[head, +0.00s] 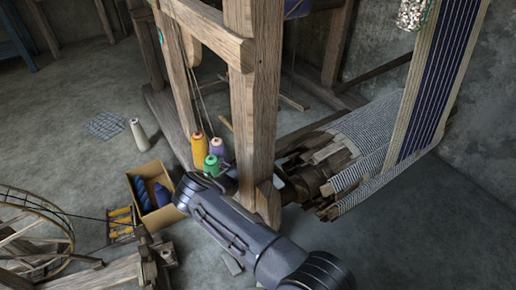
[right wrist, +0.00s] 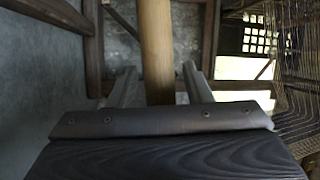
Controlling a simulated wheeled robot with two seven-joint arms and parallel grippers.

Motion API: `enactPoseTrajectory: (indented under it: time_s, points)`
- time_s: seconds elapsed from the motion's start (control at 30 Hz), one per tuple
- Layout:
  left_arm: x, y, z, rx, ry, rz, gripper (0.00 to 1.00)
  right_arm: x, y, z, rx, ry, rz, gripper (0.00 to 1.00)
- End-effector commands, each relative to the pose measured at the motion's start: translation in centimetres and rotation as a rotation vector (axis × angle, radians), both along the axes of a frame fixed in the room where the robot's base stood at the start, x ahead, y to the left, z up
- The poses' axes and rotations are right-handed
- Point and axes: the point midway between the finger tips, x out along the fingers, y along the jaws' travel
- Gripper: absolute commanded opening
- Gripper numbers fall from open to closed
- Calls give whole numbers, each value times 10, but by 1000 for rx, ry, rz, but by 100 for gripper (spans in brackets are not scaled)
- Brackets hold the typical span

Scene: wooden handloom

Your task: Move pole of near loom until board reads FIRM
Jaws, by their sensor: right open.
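In the right wrist view a round light-wood pole (right wrist: 157,35) runs upright through the middle. My right gripper (right wrist: 160,76) is open, with one finger on each side of the pole. A gap shows between the pole and each finger; I cannot tell how deep the pole sits between them. In the head view the near loom's thick wooden post (head: 253,110) stands in the middle, with my dark arm crossing its foot. The gripper at that arm's end is not clear there. My left gripper is not in view. I see no readable board.
Blue striped cloth (head: 437,75) and a patterned cloth roll (head: 375,125) are at the right. Yellow (head: 198,150), purple and green thread cones stand left of the post. A cardboard box (head: 158,215) and a spinning wheel (head: 35,235) are at the lower left. Floor at lower right is clear.

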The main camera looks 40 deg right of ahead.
Motion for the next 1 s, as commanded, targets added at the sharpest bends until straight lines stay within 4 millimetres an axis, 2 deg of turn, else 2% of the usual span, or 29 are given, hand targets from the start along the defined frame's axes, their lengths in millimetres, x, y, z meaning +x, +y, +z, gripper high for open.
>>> enactPoseTrajectory:
  time_s: [0.17,0.5,0.53,0.77,0.9,1.0]
  points:
    - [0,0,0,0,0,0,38,0,0,1,0,0,0,45]
    - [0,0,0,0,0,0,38,0,0,0,0,0,0,2]
    - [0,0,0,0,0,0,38,0,0,0,0,0,0,0]
    - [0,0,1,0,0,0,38,1,0,6,-3,-20,0,0]
    - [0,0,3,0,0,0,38,3,1,33,-17,-113,2,0]
    - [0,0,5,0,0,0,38,2,0,46,-24,-164,1,0]
